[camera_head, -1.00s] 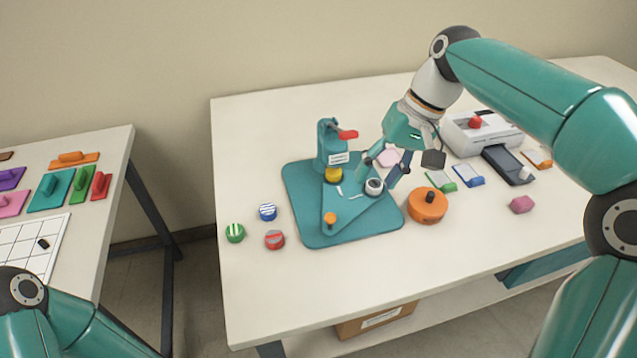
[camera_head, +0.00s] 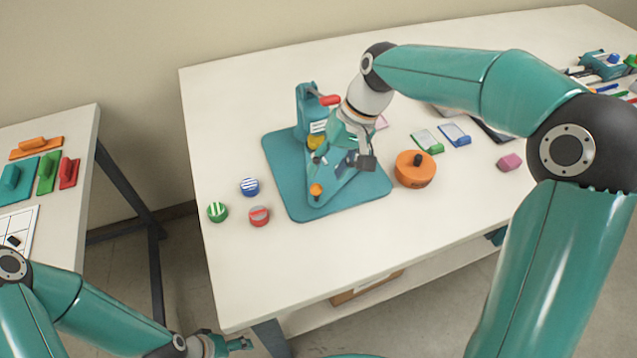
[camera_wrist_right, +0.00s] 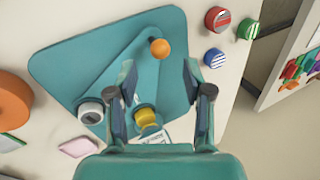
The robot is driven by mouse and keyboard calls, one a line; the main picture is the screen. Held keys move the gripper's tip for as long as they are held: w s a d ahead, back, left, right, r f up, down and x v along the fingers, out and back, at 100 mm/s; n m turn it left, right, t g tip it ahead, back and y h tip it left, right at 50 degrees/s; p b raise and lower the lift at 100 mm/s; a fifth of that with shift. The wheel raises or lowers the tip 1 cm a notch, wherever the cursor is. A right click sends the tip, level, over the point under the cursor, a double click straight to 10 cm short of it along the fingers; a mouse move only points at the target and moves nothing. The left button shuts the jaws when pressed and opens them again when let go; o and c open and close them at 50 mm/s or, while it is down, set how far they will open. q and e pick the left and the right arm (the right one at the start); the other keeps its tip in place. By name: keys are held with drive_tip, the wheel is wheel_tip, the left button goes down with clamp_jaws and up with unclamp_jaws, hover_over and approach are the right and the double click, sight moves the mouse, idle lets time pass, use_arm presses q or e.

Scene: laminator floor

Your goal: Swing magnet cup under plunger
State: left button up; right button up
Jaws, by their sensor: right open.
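The teal press (camera_head: 306,103) has a red lever (camera_head: 330,100) and stands at the back of a teal base plate (camera_head: 283,178). A triangular swing plate (camera_wrist_right: 120,72) lies on it, with an orange knob (camera_wrist_right: 160,47) at one corner. A yellow cup (camera_wrist_right: 146,117) is at the press end, and a white-rimmed grey cup (camera_wrist_right: 90,112) is at another corner; the head view hides that grey cup. My right gripper (camera_head: 332,163) is open and empty above the swing plate, its fingers pointing down. My left gripper (camera_head: 228,343) is at the bottom edge, away from the press; its jaw state is unclear.
Green (camera_head: 217,212), blue (camera_head: 249,187) and red (camera_head: 259,216) striped caps stand left of the base plate. A round orange pot (camera_head: 414,170) stands close on its right. A pink block (camera_head: 510,162) lies farther right. The table front is clear.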

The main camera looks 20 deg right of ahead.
sight(319, 186)
drive_tip(key=shift+x, duration=2.6)
clamp_jaws()
drive_tip(key=shift+a, duration=0.15)
drive_tip(key=shift+s, duration=0.1)
